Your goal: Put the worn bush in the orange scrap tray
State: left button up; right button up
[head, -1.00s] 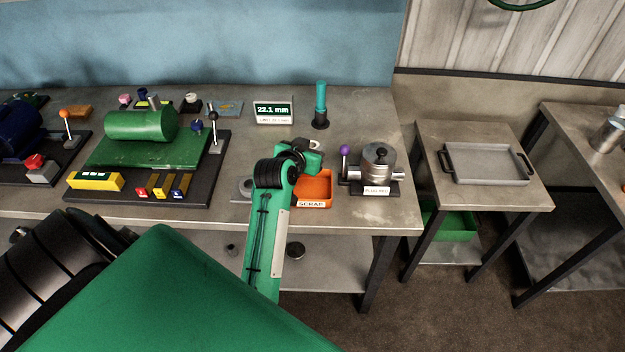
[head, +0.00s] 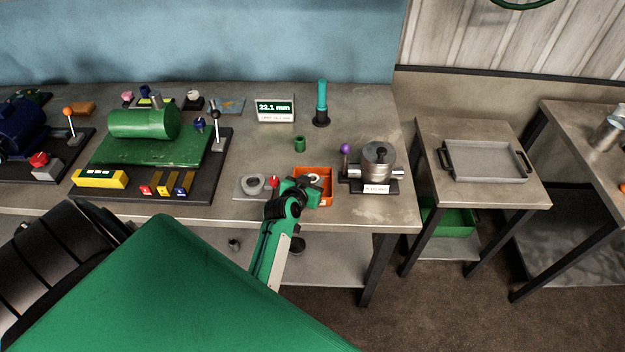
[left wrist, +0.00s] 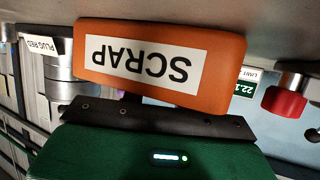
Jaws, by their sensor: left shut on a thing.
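The orange scrap tray (head: 327,192) stands near the front edge of the bench. Its SCRAP label faces the left wrist camera, upside down, on the tray's front wall (left wrist: 225,90). My left gripper (head: 312,183) is at the tray's front left, over its rim. It is shut on a pale grey ring (head: 316,178), which I take to be the worn bush. The ring shows against the tray's inside; I cannot tell whether it touches the bottom. In the left wrist view the held ring is hidden. My right gripper is not in view.
A small green bush (head: 300,144) stands behind the tray. A plate with a grey ring (head: 253,184) and a red knob (head: 274,181) lies left of the tray. The metal plug fixture (head: 378,165) stands close on the right. A readout (head: 274,109) shows 22.1 mm.

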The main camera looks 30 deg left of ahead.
pick_arm(q)
jog(key=shift+f, duration=0.1)
jog(key=shift+s+d+f+b, duration=0.2)
jog(key=shift+f+b, duration=0.1)
jog(key=shift+f, duration=0.3)
jog(key=o, duration=1)
jog(key=shift+s+f, duration=0.1)
jog(key=shift+f, duration=0.1)
jog(key=shift+c, duration=0.2)
jog(key=shift+r, duration=0.3)
jog(key=shift+r+p, duration=0.4)
jog(key=shift+r, duration=0.05)
jog(key=b+v, duration=0.2)
jog(key=v, duration=0.8)
jog(key=shift+s+a+r+b, duration=0.1)
jog(key=shift+a+r+b, duration=0.1)
jog(key=shift+b, duration=0.2)
jog(key=shift+s+d+r, duration=0.15)
jog(key=shift+s+r, duration=0.25)
jog(key=shift+s, duration=0.15)
